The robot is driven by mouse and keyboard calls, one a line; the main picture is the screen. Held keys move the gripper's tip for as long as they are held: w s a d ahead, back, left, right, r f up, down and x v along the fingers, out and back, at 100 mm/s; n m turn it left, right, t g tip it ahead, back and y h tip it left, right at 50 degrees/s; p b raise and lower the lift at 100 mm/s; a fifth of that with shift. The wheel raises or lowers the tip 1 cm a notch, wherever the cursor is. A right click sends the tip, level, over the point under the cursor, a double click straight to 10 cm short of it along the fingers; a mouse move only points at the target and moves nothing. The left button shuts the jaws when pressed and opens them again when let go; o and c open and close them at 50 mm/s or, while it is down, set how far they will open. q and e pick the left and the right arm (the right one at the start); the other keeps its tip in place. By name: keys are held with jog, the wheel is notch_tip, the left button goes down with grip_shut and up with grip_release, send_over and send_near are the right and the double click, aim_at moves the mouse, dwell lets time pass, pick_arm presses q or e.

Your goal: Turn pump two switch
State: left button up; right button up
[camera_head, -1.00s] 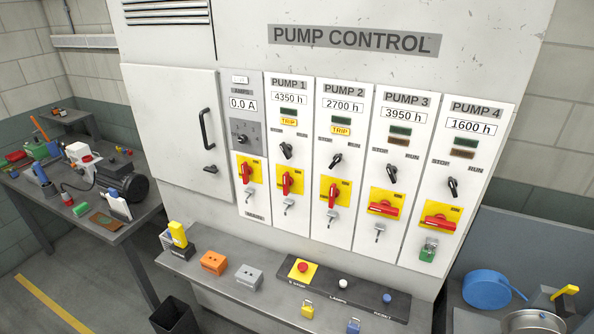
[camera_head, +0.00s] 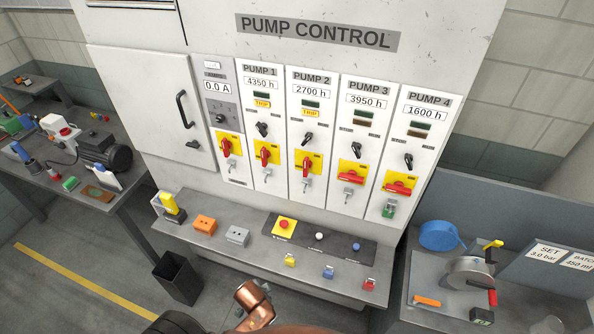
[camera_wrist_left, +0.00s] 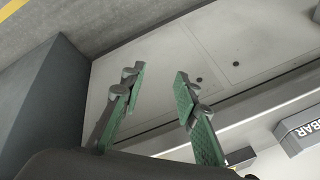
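The pump two column (camera_head: 312,79) stands on the pump control panel, between pump 1 and pump 3. It has a small black rotary switch (camera_head: 308,138) below a yellow TRIP sign (camera_head: 310,113). Below that is a red handle (camera_head: 307,162) on a yellow plate, standing roughly upright. Nothing touches either one. My left gripper (camera_wrist_left: 160,75) shows in the left wrist view with its two green-padded fingers apart and nothing between them. It is near the grey lower front of the cabinet.
A grey ledge (camera_head: 187,239) juts out below the panel. It holds a red button on a yellow plate (camera_head: 284,225), small padlocks and an orange block (camera_head: 204,224). A black bin (camera_head: 177,278) stands on the floor to the left. A side table with a blue coil (camera_head: 440,236) is at right.

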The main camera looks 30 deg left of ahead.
pick_arm(q)
jog(key=w+r+m+t+p, duration=0.1)
jog(key=w+r+m+t, duration=0.3)
jog(key=r, duration=1.4)
jog(key=w+r+m+t+y+p, duration=0.1)
jog(key=w+r+m+t, duration=0.4)
jog(key=w+r+m, duration=0.6)
jog(key=w+d+r+m+t+y+p, duration=0.1)
jog(key=w+r+m+t+p, duration=0.2)
jog(key=r+m, duration=1.7)
jog(key=w+r+t, duration=0.1)
jog(key=w+r, duration=0.3)
jog(key=r, duration=0.1)
jog(key=shift+w+r, duration=0.25)
pick_arm(e)
notch_tip(320, 180, up, 6)
jog(key=shift+w+a+r, duration=0.15)
jog(key=shift+a+r, duration=0.1)
jog(key=shift+a, duration=0.05)
jog(key=shift+d, duration=0.15)
jog(key=shift+d, duration=0.1)
